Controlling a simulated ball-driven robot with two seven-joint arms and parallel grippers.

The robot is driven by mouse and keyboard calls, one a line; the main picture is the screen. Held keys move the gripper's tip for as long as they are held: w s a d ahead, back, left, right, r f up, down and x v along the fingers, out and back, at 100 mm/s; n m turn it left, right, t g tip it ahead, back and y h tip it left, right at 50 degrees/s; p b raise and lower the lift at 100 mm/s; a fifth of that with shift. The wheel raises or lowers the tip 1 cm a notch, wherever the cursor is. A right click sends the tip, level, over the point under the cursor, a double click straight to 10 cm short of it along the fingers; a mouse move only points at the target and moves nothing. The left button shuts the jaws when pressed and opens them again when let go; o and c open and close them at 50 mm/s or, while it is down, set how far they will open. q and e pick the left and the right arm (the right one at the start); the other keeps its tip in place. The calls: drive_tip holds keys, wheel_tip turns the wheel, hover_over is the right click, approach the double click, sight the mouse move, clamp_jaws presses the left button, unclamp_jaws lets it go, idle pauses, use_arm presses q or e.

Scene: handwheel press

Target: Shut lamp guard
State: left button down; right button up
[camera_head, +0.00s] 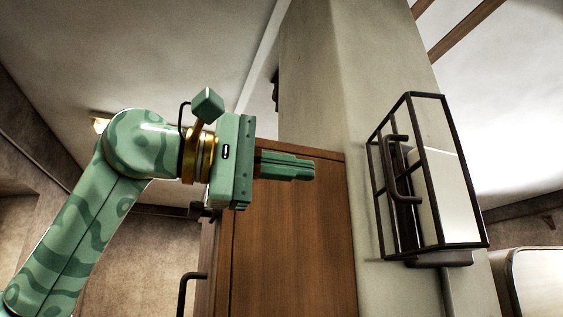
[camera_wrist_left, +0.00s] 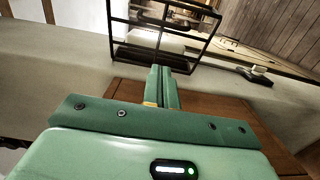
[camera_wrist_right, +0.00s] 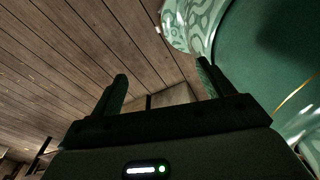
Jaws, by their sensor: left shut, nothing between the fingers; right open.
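The lamp guard (camera_head: 432,110) is a dark-framed cage on the pale pillar at the right of the head view, with a dark curved handle (camera_head: 391,170) on its left face. A pale lamp body shows inside. I cannot tell whether the guard is fully shut. In the left wrist view the guard's frame (camera_wrist_left: 113,30) is ahead of the fingers. My left gripper (camera_head: 308,170) is shut and empty, left of the guard and apart from it in the head view; it also shows in the left wrist view (camera_wrist_left: 161,72). My right gripper (camera_wrist_right: 162,72) is open and empty.
A brown wooden cabinet (camera_head: 285,230) stands behind my left gripper, against the pale pillar (camera_head: 330,80). A dark bar handle (camera_head: 183,290) is at lower left. A light-framed panel (camera_head: 535,285) is at lower right. The right wrist view shows plank flooring (camera_wrist_right: 50,70) and my own green body.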

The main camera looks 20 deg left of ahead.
use_arm(q)
approach(401, 181)
drive_tip(key=x, duration=0.2)
drive_tip(key=shift+s+d+r+p, duration=0.25)
drive_tip(key=shift+d+p, duration=0.3)
drive_tip(key=shift+d, duration=0.1)
